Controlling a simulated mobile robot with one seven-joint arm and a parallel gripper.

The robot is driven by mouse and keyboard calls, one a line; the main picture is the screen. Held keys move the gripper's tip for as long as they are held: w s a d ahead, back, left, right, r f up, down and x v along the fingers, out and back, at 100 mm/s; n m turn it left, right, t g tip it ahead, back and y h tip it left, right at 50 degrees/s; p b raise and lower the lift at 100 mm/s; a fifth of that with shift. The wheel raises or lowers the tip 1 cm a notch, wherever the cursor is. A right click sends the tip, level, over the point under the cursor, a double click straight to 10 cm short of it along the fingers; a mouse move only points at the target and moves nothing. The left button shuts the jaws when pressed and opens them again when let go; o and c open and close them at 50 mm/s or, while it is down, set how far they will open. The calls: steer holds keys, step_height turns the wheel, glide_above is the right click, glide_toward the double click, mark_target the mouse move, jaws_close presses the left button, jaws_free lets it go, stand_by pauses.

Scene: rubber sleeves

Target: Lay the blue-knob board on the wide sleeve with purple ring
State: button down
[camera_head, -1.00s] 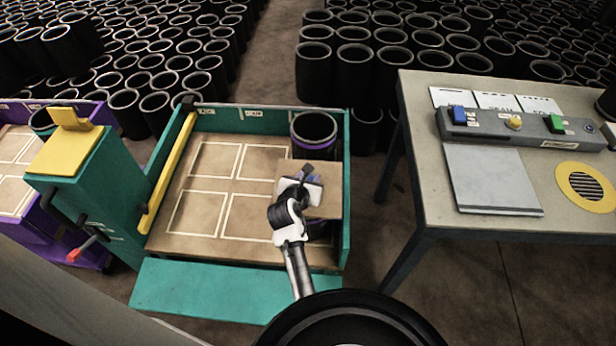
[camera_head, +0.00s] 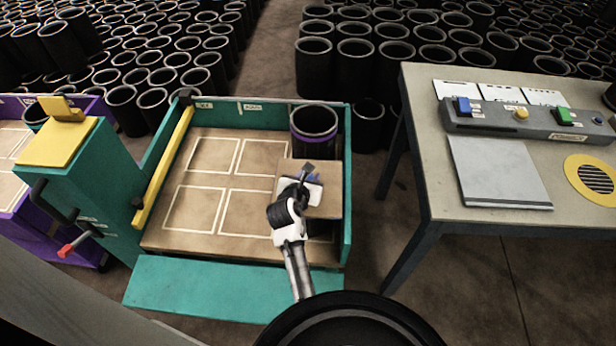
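The blue-knob board (camera_head: 324,205) is a square brown panel over the front right of the teal-walled tray. Its blue knob (camera_head: 315,178) shows only in part beside my gripper (camera_head: 306,180). My gripper is over the board and appears shut on its knob; the fingertips are largely hidden. A wide black sleeve with a purple ring (camera_head: 314,144) stands upright in the tray's back right corner, just behind the board. The board hides its lower part. A dark shape shows below the board's front edge; I cannot tell whether it is another sleeve or shadow.
The teal tray (camera_head: 347,190) has white-outlined squares, clear at left and middle. A yellow bar (camera_head: 163,170) runs along its left side. A teal post (camera_head: 85,185) stands left. A grey table (camera_head: 415,130) with a button panel stands right. Many black sleeves fill the back.

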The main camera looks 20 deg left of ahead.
steer(key=shift+f, duration=0.4)
steer(key=c, duration=0.9)
jaws_free()
